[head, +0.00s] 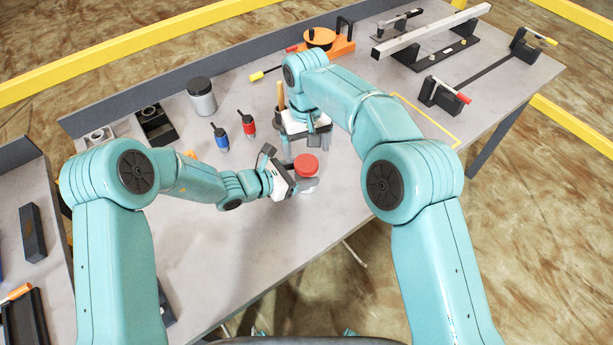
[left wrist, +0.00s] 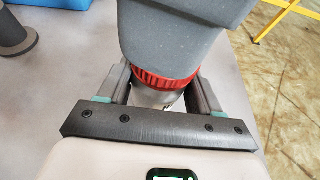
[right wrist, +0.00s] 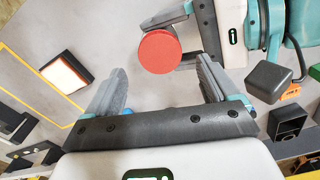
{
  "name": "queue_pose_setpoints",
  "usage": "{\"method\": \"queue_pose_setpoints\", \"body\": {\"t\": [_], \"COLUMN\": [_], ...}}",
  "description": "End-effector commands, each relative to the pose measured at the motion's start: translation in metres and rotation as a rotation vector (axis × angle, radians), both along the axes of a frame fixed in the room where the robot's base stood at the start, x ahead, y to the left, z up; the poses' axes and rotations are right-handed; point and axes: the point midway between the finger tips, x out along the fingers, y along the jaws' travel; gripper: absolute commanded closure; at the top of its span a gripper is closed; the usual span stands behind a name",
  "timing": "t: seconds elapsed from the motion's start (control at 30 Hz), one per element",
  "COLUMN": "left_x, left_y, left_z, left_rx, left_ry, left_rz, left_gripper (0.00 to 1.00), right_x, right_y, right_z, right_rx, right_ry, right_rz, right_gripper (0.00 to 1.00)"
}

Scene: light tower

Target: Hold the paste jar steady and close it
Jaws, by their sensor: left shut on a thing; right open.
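The paste jar has a red lid (head: 306,165) and stands near the middle of the grey table. My left gripper (head: 305,185) is shut on the jar body from the left. In the left wrist view the silvery jar body (left wrist: 155,98) is between the fingers, with the red ribbed lid (left wrist: 165,80) on top. Whether the lid is fully seated cannot be told. My right gripper (head: 308,143) points down just behind the lid. In the right wrist view the right gripper (right wrist: 160,66) is open and empty, and the round lid (right wrist: 160,52) shows beyond its fingertips.
A blue bottle (head: 221,139) and a red bottle (head: 248,124) stand left of my right gripper. A grey jar with a dark lid (head: 201,97) and a black box (head: 156,126) are farther left. A metal fixture (head: 430,35) fills the back right.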

Motion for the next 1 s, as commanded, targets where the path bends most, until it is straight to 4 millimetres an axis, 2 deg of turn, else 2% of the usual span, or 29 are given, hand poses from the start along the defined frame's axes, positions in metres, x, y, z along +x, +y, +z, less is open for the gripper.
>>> {"method": "queue_pose_setpoints", "body": {"t": [0.17, 0.23, 0.5, 0.57, 0.83, 1.0], "left_x": [0.000, 0.000, 0.000, 0.000, 0.000, 0.000], "left_y": [0.000, 0.000, 0.000, 0.000, 0.000, 0.000], "left_z": [0.000, 0.000, 0.000, 0.000, 0.000, 0.000], "left_rx": [0.000, 0.000, 0.000, 0.000, 0.000, 0.000], "left_ry": [0.000, 0.000, 0.000, 0.000, 0.000, 0.000], "left_rz": [0.000, 0.000, 0.000, 0.000, 0.000, 0.000], "left_gripper": [1.00, 1.00, 1.00, 1.00, 1.00, 1.00], "right_x": [0.000, 0.000, 0.000, 0.000, 0.000, 0.000], "right_y": [0.000, 0.000, 0.000, 0.000, 0.000, 0.001], "right_z": [0.000, 0.000, 0.002, 0.008, 0.054, 0.071], "right_rx": [0.000, 0.000, 0.000, 0.001, 0.001, -0.001], "right_ry": [0.001, 0.001, 0.000, -0.002, -0.003, -0.001], "right_rz": [0.000, 0.000, 0.000, 0.000, 0.000, 0.000], "right_gripper": [0.13, 0.00, 0.00, 0.00, 0.00, 0.00]}}
